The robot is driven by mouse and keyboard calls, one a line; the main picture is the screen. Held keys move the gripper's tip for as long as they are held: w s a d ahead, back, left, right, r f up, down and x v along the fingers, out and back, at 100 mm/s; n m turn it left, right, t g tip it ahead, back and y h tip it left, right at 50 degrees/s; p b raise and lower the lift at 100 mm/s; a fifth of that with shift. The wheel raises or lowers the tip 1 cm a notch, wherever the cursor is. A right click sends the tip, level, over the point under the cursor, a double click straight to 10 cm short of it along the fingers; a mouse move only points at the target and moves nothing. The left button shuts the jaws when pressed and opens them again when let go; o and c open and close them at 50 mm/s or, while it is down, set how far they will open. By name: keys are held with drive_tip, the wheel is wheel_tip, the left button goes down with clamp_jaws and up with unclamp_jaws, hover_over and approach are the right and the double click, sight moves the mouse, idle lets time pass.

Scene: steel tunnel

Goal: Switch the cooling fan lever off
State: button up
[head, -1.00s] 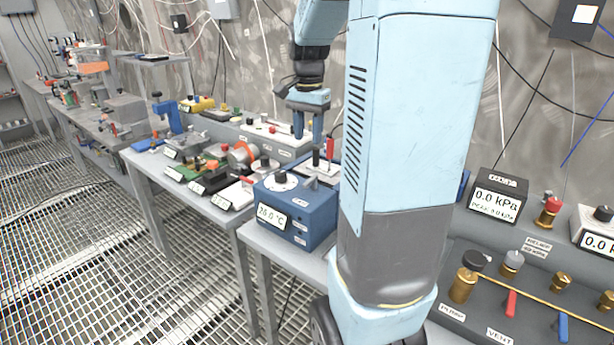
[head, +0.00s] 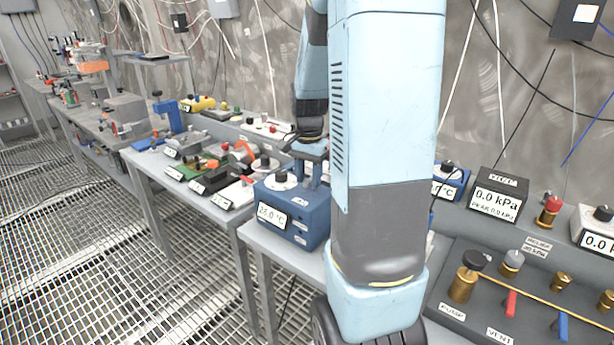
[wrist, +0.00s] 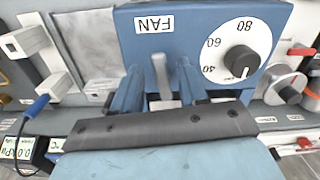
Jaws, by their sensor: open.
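The blue box (head: 285,215) with a temperature display of about 25 °C and a dark knob stands on the bench. In the wrist view its top (wrist: 210,15) carries the "FAN" label and a white dial (wrist: 238,52) marked 40, 60, 80. The grey fan lever (wrist: 162,82) sits below the label, between the two blue fingers of my gripper (wrist: 160,76). The fingers are open, one on each side of it, with small gaps visible. In the head view my gripper (head: 312,172) is low over the box, partly hidden by my arm.
Other devices with knobs and levers crowd the bench to the left, including one with a red-tipped lever (head: 247,181). A valve panel (head: 520,290) and a kPa gauge box (head: 497,195) stand to the right. The wall is close behind; grating floor (head: 130,270) is free at left.

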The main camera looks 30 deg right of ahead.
drive_tip(key=shift+c, duration=0.4)
clamp_jaws()
drive_tip(key=shift+w+a+m, duration=0.1)
drive_tip(key=shift+w+m, duration=0.15)
drive_tip(key=shift+m, duration=0.55)
drive_tip(key=shift+o, duration=0.4)
unclamp_jaws()
